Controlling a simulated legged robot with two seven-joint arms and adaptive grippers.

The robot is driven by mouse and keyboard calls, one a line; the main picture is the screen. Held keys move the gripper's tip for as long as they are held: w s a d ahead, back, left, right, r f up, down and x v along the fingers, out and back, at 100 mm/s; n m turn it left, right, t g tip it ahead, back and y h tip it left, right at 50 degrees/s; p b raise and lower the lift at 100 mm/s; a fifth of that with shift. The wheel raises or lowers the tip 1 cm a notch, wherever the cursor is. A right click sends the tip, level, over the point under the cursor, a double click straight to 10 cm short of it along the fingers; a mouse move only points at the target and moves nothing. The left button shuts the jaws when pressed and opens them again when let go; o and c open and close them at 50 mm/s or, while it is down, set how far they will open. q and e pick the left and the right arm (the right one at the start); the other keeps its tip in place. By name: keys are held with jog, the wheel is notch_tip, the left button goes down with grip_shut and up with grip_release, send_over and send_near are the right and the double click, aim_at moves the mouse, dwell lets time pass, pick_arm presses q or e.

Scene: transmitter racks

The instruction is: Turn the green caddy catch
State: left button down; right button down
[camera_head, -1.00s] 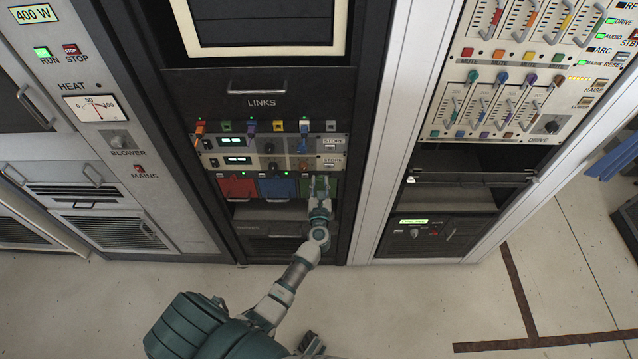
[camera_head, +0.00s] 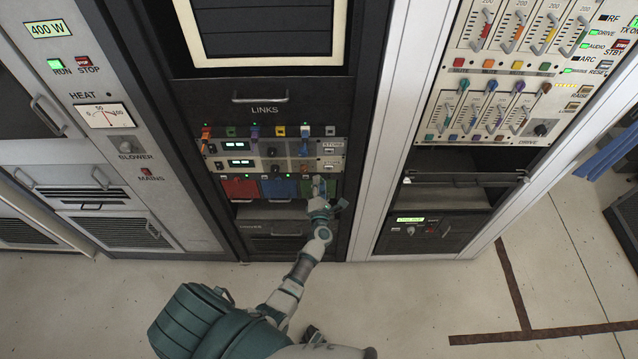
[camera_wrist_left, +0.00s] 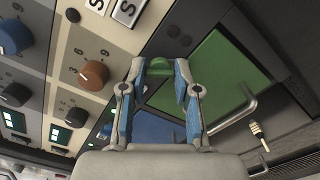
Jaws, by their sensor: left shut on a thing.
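The green caddy (camera_wrist_left: 215,72) sits in the rack, with its wire handle, and fills the right part of the left wrist view. Its green catch (camera_wrist_left: 160,66) is a small rounded knob above the caddies. My left gripper (camera_wrist_left: 161,75) has its two fingertips on either side of the catch and is shut on it. In the head view my left gripper (camera_head: 318,187) reaches the right end of the caddy row and largely hides the green caddy and catch. The catch's exact angle is hard to tell. My right gripper cannot be made out.
The red caddy (camera_head: 240,188) and blue caddy (camera_head: 279,188) stand to the left in the same row. Panels with knobs and coloured plugs (camera_head: 254,132) lie just above. A dark drawer (camera_head: 275,228) is below. The floor in front is clear.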

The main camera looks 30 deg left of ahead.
pick_arm(q)
jog(key=shift+d+f+m+p, duration=0.1)
jog(key=shift+m+p, duration=0.5)
jog(key=shift+m, duration=1)
jog(key=shift+d+m+p, duration=0.1)
jog(key=shift+m+p, duration=0.5)
jog(key=shift+m, duration=1)
pick_arm(e)
jog(key=shift+s+d+r, duration=0.15)
jog(key=shift+s, duration=0.5)
jog(key=shift+s+d+r, duration=0.15)
jog(key=shift+s, duration=0.55)
jog(key=shift+s+d+r, duration=0.15)
jog(key=shift+s, duration=0.5)
pick_arm(q)
jog(key=c, duration=0.8)
grip_release()
jog(key=shift+c, duration=0.2)
jog(key=shift+w+a+f, duration=0.1)
jog(key=shift+w, duration=0.05)
jog(key=v, duration=1.2)
